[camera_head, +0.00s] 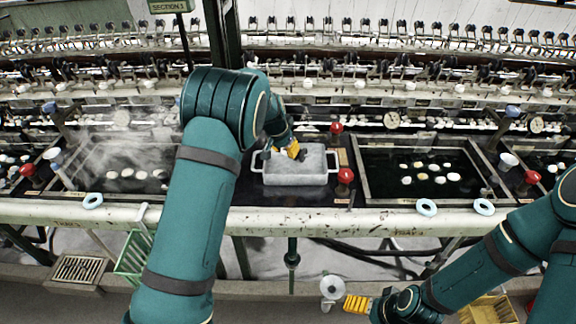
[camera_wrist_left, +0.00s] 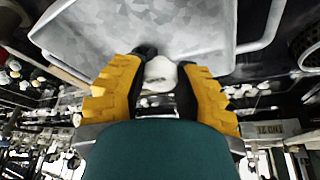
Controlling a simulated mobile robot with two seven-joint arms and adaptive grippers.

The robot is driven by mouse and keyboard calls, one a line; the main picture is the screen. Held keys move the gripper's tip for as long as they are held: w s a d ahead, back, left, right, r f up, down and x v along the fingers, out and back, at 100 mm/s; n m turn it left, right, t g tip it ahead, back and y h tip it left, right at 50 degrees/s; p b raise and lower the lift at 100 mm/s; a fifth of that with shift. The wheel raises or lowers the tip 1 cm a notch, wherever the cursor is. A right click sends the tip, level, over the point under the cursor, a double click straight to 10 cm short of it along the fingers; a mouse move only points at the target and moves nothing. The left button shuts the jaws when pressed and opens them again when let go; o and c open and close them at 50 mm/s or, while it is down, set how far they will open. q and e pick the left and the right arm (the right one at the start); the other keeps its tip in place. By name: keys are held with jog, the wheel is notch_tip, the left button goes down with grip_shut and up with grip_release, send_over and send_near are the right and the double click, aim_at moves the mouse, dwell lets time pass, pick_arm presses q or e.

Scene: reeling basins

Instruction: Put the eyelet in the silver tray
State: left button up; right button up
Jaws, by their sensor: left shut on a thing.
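The silver tray (camera_head: 296,179), a grey metal box with side handles, sits between the dark basins; it also fills the top of the left wrist view (camera_wrist_left: 120,30). My left gripper (camera_head: 294,151) is over the tray. In the left wrist view its yellow fingers (camera_wrist_left: 160,85) are shut on a small white rounded piece, which I take for the eyelet (camera_wrist_left: 160,70). The fingers hide part of it, and its hole does not show. My right gripper (camera_head: 350,303) is low at the front; its opening is unclear, with a white round object (camera_head: 333,287) beside its tips.
Dark basins with white cocoons (camera_head: 423,176) lie either side of the tray. Red-knobbed valves (camera_head: 345,177) stand close to its right. Light blue rings (camera_head: 426,207) rest on the front rail. Machinery rows run behind.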

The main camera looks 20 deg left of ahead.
aim_at(287, 167)
pick_arm(q)
notch_tip(287, 167, down, 6)
jog(key=shift+r+b, duration=0.1)
jog(key=shift+b, duration=0.3)
jog(key=shift+f, duration=0.2)
jog(key=o, duration=0.8)
jog(key=shift+r, duration=0.1)
